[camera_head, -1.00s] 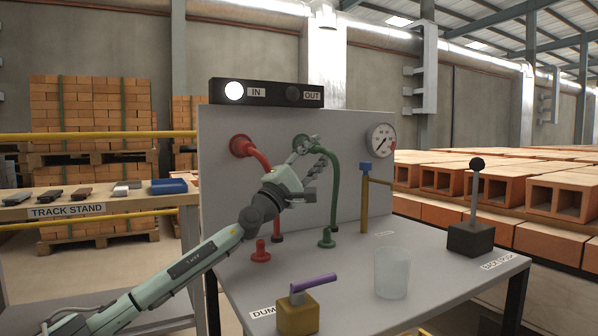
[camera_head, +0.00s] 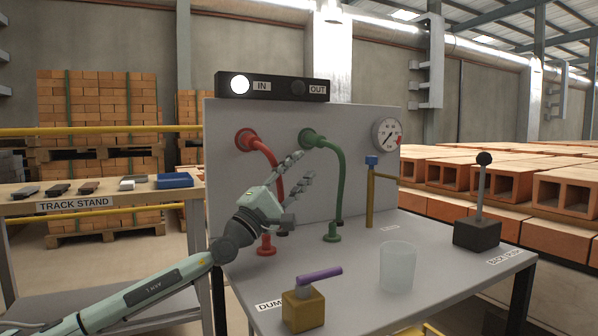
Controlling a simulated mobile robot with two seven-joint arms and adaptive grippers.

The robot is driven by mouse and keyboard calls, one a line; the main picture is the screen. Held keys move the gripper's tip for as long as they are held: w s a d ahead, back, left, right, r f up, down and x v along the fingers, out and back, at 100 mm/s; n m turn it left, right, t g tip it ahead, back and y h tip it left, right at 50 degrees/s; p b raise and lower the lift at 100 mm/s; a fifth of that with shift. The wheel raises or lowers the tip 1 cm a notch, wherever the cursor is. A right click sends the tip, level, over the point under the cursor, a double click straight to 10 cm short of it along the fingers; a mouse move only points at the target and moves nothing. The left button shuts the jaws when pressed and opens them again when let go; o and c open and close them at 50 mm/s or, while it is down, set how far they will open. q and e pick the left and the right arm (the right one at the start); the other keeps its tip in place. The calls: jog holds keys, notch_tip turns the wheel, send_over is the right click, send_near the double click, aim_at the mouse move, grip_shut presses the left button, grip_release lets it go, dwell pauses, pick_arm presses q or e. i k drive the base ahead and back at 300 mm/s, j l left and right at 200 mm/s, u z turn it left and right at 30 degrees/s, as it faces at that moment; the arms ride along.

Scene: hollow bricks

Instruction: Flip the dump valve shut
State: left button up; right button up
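The dump valve is a yellow block (camera_head: 303,311) near the front edge of the table, beside a partly hidden label starting "DUM". Its purple lever (camera_head: 319,274) lies nearly level, pointing right and slightly up. My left gripper (camera_head: 301,167) is above and behind the valve, in front of the panel between the red hose and the green hose. Its fingers are spread apart, with nothing between them, and it is clear of the lever.
A clear cup (camera_head: 397,267) stands right of the valve. A black lever box (camera_head: 477,233) is at the table's right. The red hose (camera_head: 262,150) and green hose (camera_head: 338,175) curve down from the panel (camera_head: 365,205). A yellow post (camera_head: 371,200) with a blue top stands behind the cup.

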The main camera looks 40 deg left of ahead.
aim_at(304, 283)
jog(key=k+l, duration=0.2)
jog(key=k, duration=0.3)
jog(key=k+l, duration=0.2)
jog(key=k, duration=0.25)
jog(key=k+l, duration=0.2)
jog(key=k, duration=0.3)
